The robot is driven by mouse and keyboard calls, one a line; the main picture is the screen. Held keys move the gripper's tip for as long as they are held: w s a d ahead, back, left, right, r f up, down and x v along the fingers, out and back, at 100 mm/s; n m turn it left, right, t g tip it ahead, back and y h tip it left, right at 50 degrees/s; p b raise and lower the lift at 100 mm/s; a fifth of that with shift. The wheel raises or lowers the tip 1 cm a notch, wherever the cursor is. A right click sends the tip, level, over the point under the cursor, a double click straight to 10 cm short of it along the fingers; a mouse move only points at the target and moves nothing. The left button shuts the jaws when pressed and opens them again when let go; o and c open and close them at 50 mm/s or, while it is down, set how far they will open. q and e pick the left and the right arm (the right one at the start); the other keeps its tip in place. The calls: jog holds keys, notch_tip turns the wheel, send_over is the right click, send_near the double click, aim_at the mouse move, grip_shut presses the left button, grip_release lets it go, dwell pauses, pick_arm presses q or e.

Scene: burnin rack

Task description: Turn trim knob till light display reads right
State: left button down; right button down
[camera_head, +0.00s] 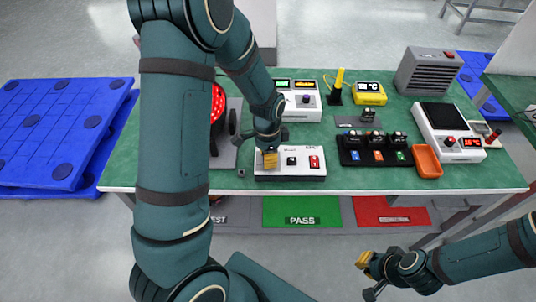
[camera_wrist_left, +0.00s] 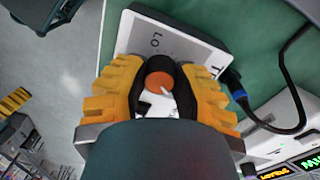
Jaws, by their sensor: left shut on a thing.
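A white control box (camera_head: 300,177) lies near the front edge of the green table, with a black control and a red switch (camera_head: 314,162) on top. My left gripper (camera_head: 270,158) is over its left end. In the left wrist view the yellow fingers of the left gripper (camera_wrist_left: 160,95) are shut on an orange-topped round knob (camera_wrist_left: 159,81), beside the letters "LO". A white unit behind the box carries small lit displays (camera_head: 305,84); they show partly in the left wrist view (camera_wrist_left: 310,162), too small to read surely. My right gripper (camera_head: 367,274) hangs in front of the table; its opening is unclear.
A black rack (camera_head: 376,159) with several modules and an orange tray (camera_head: 427,161) stand to the right. A yellow meter (camera_head: 369,93) and a grey vented unit (camera_head: 428,71) are behind. A black cable (camera_wrist_left: 284,130) runs from the box. Green table shows between them.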

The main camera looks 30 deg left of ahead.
pick_arm(q)
jog(key=n+p, duration=0.1)
jog(key=n, duration=0.4)
jog(key=shift+n, duration=0.4)
dwell(0.4)
jog(key=c, duration=0.6)
grip_release()
jog(key=shift+c, duration=0.2)
notch_tip(320, 180, up, 12)
jog(key=shift+a, duration=0.3)
